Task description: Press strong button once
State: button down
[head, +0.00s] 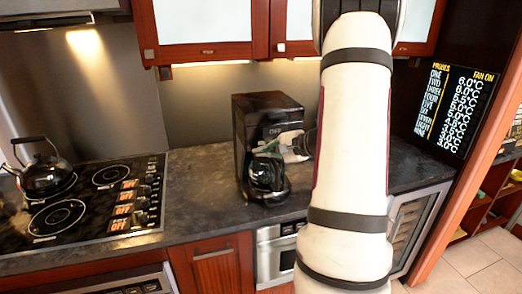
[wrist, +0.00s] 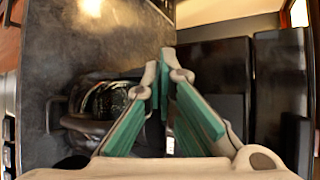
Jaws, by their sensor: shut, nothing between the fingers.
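A black coffee machine (head: 262,112) stands on the dark counter, with a glass carafe (head: 266,176) in its lower front. In the wrist view the carafe (wrist: 108,100) shows to the left of my fingers, and black panels of the machine (wrist: 225,75) fill the right. My gripper (head: 266,149) is at the front of the machine, above the carafe. In the wrist view its green-padded fingers (wrist: 164,72) come together at the tips, with nothing seen between them. I cannot make out the strong button; contact between the fingertips and the machine cannot be told.
A stove (head: 85,205) with a black kettle (head: 45,172) is at the left. The counter (head: 195,180) between stove and coffee machine is clear. Red-framed cabinets (head: 208,30) hang above. My arm covers the counter right of the machine. A lit temperature display (head: 455,110) is at the right.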

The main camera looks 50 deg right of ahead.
jog(key=shift+s+a, duration=0.4)
jog(key=shift+s, duration=0.25)
jog(key=shift+s+a, duration=0.45)
jog(key=shift+s, duration=0.25)
jog(key=shift+s+a, duration=0.4)
jog(key=shift+s, duration=0.3)
jog(key=shift+s+a, duration=0.45)
jog(key=shift+s, duration=0.25)
